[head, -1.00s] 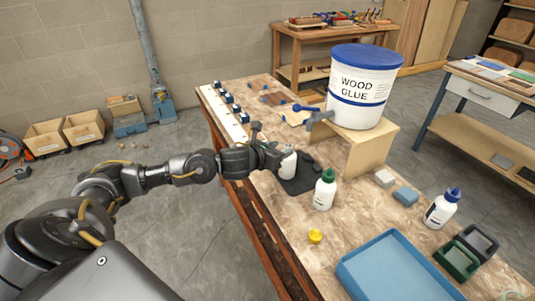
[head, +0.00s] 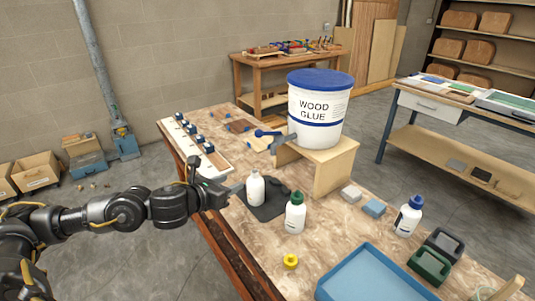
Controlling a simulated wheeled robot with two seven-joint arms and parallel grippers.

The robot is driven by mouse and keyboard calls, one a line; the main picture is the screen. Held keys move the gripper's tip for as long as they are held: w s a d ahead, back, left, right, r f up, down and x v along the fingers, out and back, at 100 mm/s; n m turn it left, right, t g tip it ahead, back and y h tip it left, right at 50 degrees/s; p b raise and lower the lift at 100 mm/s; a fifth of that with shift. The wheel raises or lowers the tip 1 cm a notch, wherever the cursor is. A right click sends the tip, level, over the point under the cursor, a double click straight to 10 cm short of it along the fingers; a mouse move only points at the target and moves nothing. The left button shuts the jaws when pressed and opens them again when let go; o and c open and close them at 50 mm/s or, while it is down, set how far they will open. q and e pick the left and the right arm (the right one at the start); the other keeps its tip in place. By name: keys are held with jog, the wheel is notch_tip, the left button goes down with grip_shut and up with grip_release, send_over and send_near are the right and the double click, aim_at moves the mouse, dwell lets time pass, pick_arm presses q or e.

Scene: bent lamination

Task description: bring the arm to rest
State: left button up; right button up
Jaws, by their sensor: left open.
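My left arm (head: 120,212) reaches in from the left, across the near-left edge of the workbench (head: 330,215). My left gripper (head: 236,188) is open and empty, just left of a white bottle (head: 256,190) with no coloured cap. The bottle stands upright on a dark mat (head: 273,207). A narrow gap seems to lie between the fingertips and the bottle, but this is hard to tell. My right gripper is not in view.
A green-capped bottle (head: 295,214), yellow cap (head: 290,261) and blue tray (head: 372,278) are on the bench. A wood glue tub (head: 318,125) stands on a wooden stand (head: 335,172). A blue-capped bottle (head: 408,217) is at right.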

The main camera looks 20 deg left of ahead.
pick_arm(q)
jog(key=s+d+f+n+g, duration=0.2)
jog(key=s+d+f+n, duration=0.25)
jog(key=f+n, duration=0.35)
jog(key=s+d+f+n+g, duration=0.1)
jog(key=s+d+f+n, duration=0.2)
jog(key=s+f+n, duration=0.45)
jog(key=s+d+f+n+g+y, duration=0.1)
jog(key=s+f+n+g, duration=0.35)
jog(key=s+n, duration=0.5)
jog(key=s+f+n+g+y, duration=0.1)
jog(key=s+f+n+g, duration=0.2)
jog(key=s+f+n, duration=0.6)
notch_tip(320, 180, down, 22)
jog(key=n+g, duration=0.1)
jog(key=s+a+f+g, duration=0.1)
jog(key=s+a+f, duration=0.1)
jog(key=s+f, duration=1.3)
jog(key=shift+s+a+f, duration=0.25)
jog(key=shift+s+f, duration=0.05)
jog(key=shift+s, duration=0.3)
